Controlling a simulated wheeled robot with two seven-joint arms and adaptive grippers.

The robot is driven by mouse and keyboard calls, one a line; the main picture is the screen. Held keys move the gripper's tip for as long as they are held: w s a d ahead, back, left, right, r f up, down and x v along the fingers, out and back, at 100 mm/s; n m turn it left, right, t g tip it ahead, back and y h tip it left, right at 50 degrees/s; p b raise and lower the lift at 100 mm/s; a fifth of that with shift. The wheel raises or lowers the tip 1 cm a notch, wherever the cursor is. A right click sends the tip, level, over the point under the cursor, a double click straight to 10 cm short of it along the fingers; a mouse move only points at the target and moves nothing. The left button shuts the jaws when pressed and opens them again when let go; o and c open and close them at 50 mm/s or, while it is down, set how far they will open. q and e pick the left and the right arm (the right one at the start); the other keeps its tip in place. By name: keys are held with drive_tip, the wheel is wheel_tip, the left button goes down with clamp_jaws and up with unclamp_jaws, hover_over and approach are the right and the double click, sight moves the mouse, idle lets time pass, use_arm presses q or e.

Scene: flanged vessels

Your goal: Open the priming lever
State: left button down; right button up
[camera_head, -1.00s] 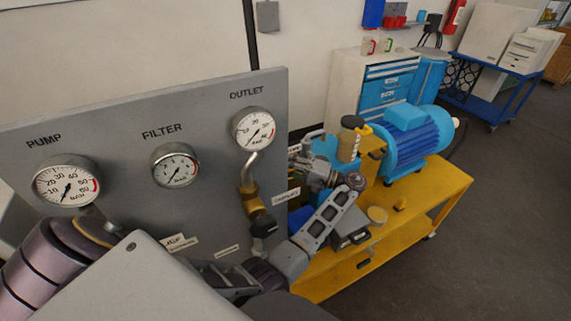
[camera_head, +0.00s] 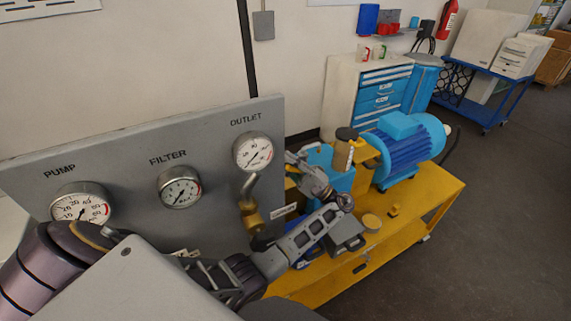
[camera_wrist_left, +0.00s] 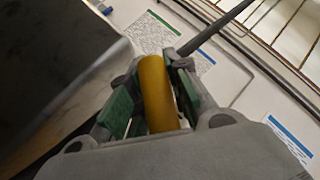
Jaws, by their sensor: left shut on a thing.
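My left gripper (camera_head: 318,180) reaches past the right edge of the grey gauge panel (camera_head: 110,150). In the left wrist view my left gripper (camera_wrist_left: 157,88) has its green pads closed around a yellow cylindrical grip (camera_wrist_left: 155,78), which stands lengthwise between them. I take this as the priming lever's grip. In the head view I cannot make out the lever or its angle; gripper links cover that area. The right gripper does not show.
The panel carries pump (camera_head: 82,203), filter (camera_head: 179,186) and outlet (camera_head: 252,152) gauges. A brass fitting (camera_head: 251,217) hangs below the outlet gauge. A yellow bench (camera_head: 420,205) carries a blue motor (camera_head: 408,148) and a tan black-capped cylinder (camera_head: 343,155). Floor at right is clear.

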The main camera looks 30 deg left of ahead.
use_arm(q)
drive_tip(key=shift+w+d+r+m, duration=0.1)
drive_tip(key=shift+r+m, duration=0.05)
drive_tip(key=shift+m, duration=0.15)
drive_tip(key=c, duration=1.3)
unclamp_jaws()
drive_tip(key=shift+c, duration=0.2)
drive_tip(key=v, duration=0.7)
drive_tip(key=shift+d+f, duration=0.2)
